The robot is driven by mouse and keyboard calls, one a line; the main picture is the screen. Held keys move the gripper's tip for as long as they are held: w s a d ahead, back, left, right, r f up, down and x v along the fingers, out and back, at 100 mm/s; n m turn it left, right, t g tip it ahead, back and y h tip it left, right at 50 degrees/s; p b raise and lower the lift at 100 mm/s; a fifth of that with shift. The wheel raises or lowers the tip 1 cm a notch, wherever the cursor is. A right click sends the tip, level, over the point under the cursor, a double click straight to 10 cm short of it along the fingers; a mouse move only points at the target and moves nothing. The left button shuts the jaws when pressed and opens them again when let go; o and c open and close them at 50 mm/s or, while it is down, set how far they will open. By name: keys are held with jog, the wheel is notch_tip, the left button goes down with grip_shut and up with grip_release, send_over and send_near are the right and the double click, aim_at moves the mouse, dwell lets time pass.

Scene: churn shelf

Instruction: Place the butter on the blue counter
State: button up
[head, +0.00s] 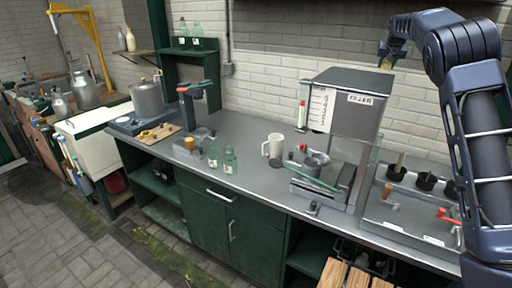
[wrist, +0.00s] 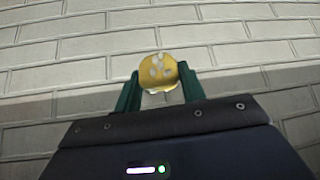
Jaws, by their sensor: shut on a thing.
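My gripper (wrist: 158,88) shows in the wrist view with its two green fingers shut on a rounded yellow piece with pale spots, which looks like the butter (wrist: 158,70). In the head view my gripper (head: 386,60) is raised high at the upper right, in front of the white brick wall and beyond the filler machine's top. The held piece is too small there to make out clearly. A long grey counter (head: 255,180) with a slightly bluish top and dark green cabinets runs below. No plainly blue counter shows.
The filler machine (head: 345,105) stands on the counter near my arm. A white mug (head: 274,146), glass bottles (head: 230,160) and a wooden board (head: 158,134) with yellow items are further left. A bare stretch of counter lies behind the bottles. A metal pot (head: 147,98) stands at the far left end.

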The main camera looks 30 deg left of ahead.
jog(key=s+a+r+n+y, duration=0.1)
jog(key=s+a+r+n, duration=0.15)
jog(key=a+r, duration=0.45)
jog(key=s+a+r+n+y, duration=0.1)
jog(key=s+a+r, duration=0.25)
jog(key=a, duration=0.85)
jog(key=s+a+f+n, duration=0.1)
jog(key=s+a+f, duration=0.6)
jog(key=a, duration=0.4)
jog(key=s+a+f+g, duration=0.1)
jog(key=s+a+f, duration=0.5)
jog(key=s+a, duration=0.35)
jog(key=s+a+f+n, duration=0.1)
jog(key=s+a+f, duration=0.55)
jog(key=a, duration=0.45)
jog(key=s+a+f, duration=0.4)
jog(key=s+f, duration=0.2)
jog(key=f, duration=0.2)
jog(key=shift+w+d+f+m+t+h, duration=0.15)
jog(key=shift+w+d+f+m, duration=0.55)
jog(key=shift+f, duration=3.6)
jog(key=shift+w+d+f+m+t+h, duration=0.1)
jog(key=shift+w+d+f+m, duration=0.6)
jog(key=shift+f, duration=3.6)
jog(key=shift+w+d+f+m+t+h, duration=0.2)
jog(key=shift+w+d+f, duration=0.95)
jog(key=shift+f, duration=3.15)
jog(key=shift+w+a+f, duration=0.2)
jog(key=shift+w+a, duration=0.15)
